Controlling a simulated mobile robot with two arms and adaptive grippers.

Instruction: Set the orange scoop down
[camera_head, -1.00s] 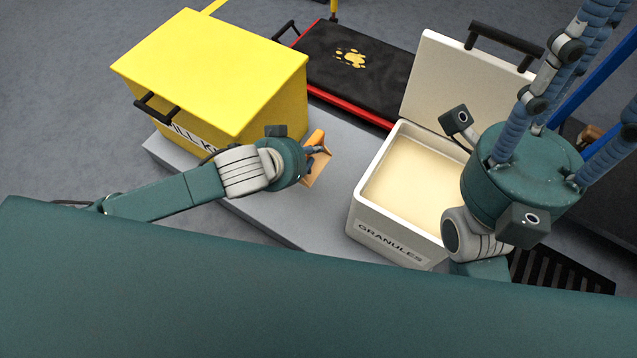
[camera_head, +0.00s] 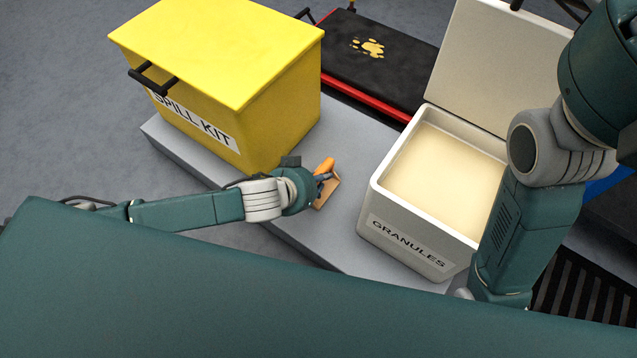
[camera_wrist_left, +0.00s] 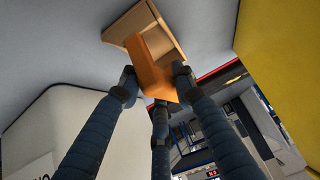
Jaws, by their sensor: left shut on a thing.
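The orange scoop (camera_head: 328,192) is between the yellow box and the white granules box, over the grey platform (camera_head: 355,215). My left gripper (camera_head: 320,180) is shut on it. In the left wrist view the blue fingers (camera_wrist_left: 155,88) close around the scoop's orange handle (camera_wrist_left: 153,65), and its wide tan-orange pan (camera_wrist_left: 150,28) lies close to the grey surface. I cannot tell whether the scoop touches the platform. My right arm stands at the right edge of the head view; its fingers are out of frame.
The yellow spill kit box (camera_head: 225,60) stands on the platform's left part. The open white granules box (camera_head: 400,225), full of pale granules (camera_head: 445,170), stands to the right. A black mat with a red edge (camera_head: 375,50) lies behind. Bare platform shows around the scoop.

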